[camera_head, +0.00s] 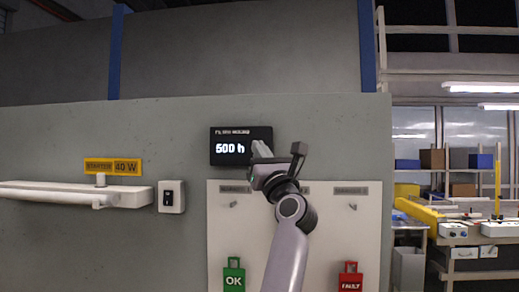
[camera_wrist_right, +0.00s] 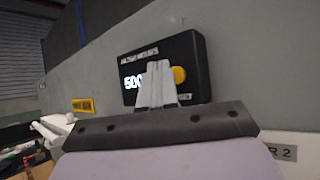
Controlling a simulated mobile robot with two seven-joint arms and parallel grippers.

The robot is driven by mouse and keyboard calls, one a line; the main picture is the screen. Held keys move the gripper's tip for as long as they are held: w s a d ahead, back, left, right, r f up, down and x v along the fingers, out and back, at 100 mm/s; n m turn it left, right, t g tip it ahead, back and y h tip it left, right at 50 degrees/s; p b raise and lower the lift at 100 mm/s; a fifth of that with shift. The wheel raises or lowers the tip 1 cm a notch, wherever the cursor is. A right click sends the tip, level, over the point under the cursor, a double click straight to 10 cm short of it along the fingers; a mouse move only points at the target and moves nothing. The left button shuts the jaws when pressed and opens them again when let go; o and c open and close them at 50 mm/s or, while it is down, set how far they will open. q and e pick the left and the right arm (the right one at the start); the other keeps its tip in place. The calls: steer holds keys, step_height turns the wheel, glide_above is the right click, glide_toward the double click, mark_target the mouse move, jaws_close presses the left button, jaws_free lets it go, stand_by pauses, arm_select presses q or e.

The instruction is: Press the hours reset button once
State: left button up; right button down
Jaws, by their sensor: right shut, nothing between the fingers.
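The black hours counter (camera_head: 228,157) hangs on the grey wall and reads "500 h". In the right wrist view the counter (camera_wrist_right: 197,55) carries a round yellow button (camera_wrist_right: 180,75) to the right of its digits. My right gripper (camera_head: 258,149) is in front of the counter's right part and hides the button in the head view. In the right wrist view its fingers (camera_wrist_right: 157,66) are shut and empty, pointing at the counter just left of the button and overlapping its edge. I cannot tell if they touch the counter. My left gripper is not in view.
A white board (camera_head: 225,240) below the counter has small hooks, a green OK tag (camera_head: 234,276) and a red FAULT tag (camera_head: 350,277). Shelves stand far right.

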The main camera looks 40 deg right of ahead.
stand_by(0.3)
steer(key=shift+w+d, duration=0.25)
steer(key=shift+d, duration=0.1)
steer(key=shift+w+d, duration=0.25)
steer(key=shift+d, duration=0.05)
stand_by(0.7)
steer(key=shift+s+a+p, duration=0.1)
steer(key=shift+p, duration=0.25)
steer(key=shift+s+a, duration=0.4)
steer(key=shift+a, duration=0.1)
steer(key=s+a, duration=0.1)
steer(key=a, duration=0.1)
steer(key=s+a+p, duration=0.1)
steer(key=s+a, duration=0.1)
steer(key=shift+p, duration=0.3)
stand_by(1.0)
